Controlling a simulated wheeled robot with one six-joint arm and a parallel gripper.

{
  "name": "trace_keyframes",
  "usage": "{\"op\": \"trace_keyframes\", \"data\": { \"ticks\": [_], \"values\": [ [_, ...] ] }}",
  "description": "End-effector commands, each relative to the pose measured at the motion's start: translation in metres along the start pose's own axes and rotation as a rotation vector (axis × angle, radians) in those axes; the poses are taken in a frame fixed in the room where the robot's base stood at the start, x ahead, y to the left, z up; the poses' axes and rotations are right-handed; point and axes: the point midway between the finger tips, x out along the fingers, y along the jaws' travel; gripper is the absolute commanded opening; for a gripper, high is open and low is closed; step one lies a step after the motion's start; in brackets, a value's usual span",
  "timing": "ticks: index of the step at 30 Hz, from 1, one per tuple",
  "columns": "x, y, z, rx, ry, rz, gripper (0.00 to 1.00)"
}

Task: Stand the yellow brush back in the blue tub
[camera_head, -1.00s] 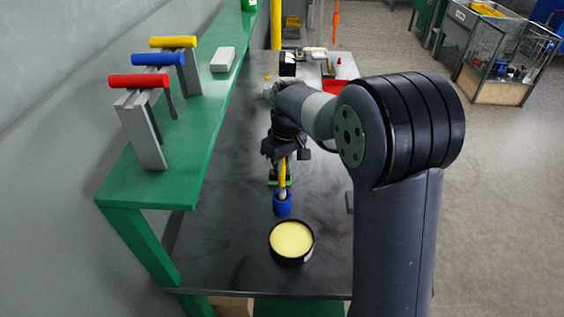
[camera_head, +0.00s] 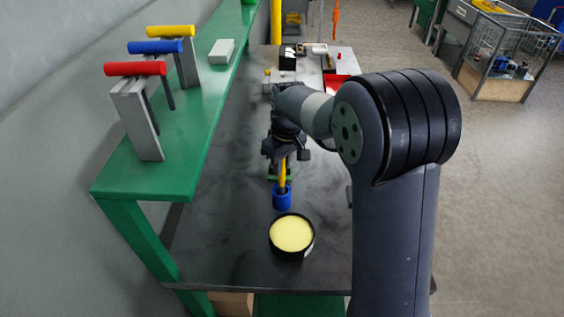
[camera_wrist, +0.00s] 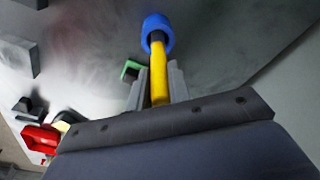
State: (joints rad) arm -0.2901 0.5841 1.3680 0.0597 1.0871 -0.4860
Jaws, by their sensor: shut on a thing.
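The yellow brush (camera_head: 282,174) stands roughly upright, its lower end at the mouth of the blue tub (camera_head: 282,200) on the dark bench. My gripper (camera_head: 281,158) is above the tub and shut on the brush's handle. In the wrist view the yellow handle (camera_wrist: 159,75) runs between the fingers of my gripper (camera_wrist: 158,82) toward the blue tub (camera_wrist: 157,30). The brush's lower end is hidden inside the tub's rim. I cannot tell whether it rests on the tub's bottom.
A black round tin with pale yellow contents (camera_head: 291,235) stands just in front of the tub. A green shelf (camera_head: 190,140) with red, blue and yellow-handled tools runs along the left. A green item (camera_wrist: 131,69) lies close behind the tub. A red tray (camera_head: 340,82) sits farther back.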

Motion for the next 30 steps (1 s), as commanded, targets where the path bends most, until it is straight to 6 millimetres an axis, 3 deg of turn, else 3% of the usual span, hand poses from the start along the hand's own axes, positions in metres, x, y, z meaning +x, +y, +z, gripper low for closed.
{"op": "trace_keyframes", "data": {
  "ticks": [27, 28, 30],
  "values": [
    [0.024, 0.000, 0.003, 0.000, 0.001, 0.000, 0.00],
    [0.024, 0.000, 0.003, 0.000, 0.001, 0.000, 0.20],
    [0.023, 0.000, 0.003, 0.000, 0.001, 0.000, 0.25]
  ]
}}
